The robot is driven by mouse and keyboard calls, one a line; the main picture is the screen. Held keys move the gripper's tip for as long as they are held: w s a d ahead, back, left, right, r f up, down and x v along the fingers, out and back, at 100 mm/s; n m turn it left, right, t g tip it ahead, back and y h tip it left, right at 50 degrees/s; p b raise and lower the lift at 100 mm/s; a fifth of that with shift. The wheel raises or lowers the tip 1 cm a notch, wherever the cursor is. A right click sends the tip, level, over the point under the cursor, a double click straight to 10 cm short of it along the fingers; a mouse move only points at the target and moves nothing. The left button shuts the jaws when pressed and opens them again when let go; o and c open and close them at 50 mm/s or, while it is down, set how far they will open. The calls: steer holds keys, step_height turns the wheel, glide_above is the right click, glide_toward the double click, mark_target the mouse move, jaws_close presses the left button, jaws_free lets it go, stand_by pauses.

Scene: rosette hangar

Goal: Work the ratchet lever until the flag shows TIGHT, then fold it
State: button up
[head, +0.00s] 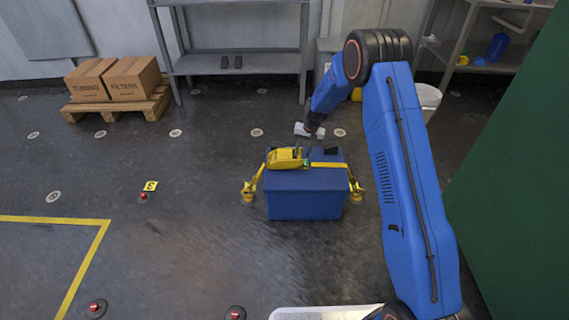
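A yellow ratchet (286,159) sits on top of a blue crate (304,202), left of its middle. A yellow strap (325,164) runs over the crate and down both sides to yellow floor hooks. A small green patch (305,162) shows at the ratchet's right end; it may be the flag, but I cannot read any word on it. The lever cannot be told apart clearly from the ratchet body. My gripper (305,146) points down just above the ratchet's right end. Its fingers are too small to show whether they are open or touching the lever.
A pallet (118,107) with cardboard boxes stands at the back left, beside a grey shelf (240,64). A green panel (520,190) closes off the right.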

steer(key=shift+s+d+r, duration=0.1)
steer(key=shift+d+r, duration=0.05)
steer(key=shift+r, duration=0.8)
steer(key=shift+s+d+r, duration=0.1)
steer(key=shift+d+r, duration=0.05)
steer(key=shift+r, duration=0.8)
steer(key=shift+s+d+r, duration=0.1)
steer(key=shift+d+r, duration=0.05)
steer(key=shift+r, duration=0.8)
steer(key=s+d+r+t, duration=0.1)
steer(key=s+d+r, duration=0.3)
steer(key=s+r, duration=0.5)
steer(key=s+d+r+n, duration=0.1)
steer(key=s+d+r, duration=0.2)
steer(key=s+r, duration=0.6)
steer(key=s+d+r+t, duration=0.1)
steer(key=s+d+r, duration=0.35)
steer(key=r, duration=0.75)
steer(key=s+d+r, duration=0.1)
steer(key=s+d, duration=0.1)
steer(key=s, duration=0.9)
steer(key=s+d+r+t+h, duration=0.1)
steer(key=s+d, duration=0.1)
steer(key=s, duration=1)
steer(key=s+d+r, duration=0.2)
steer(key=s, duration=1)
steer(key=shift+d+n+t+h, duration=0.3)
steer(key=shift+d+h, duration=0.05)
steer(key=shift+h, duration=0.05)
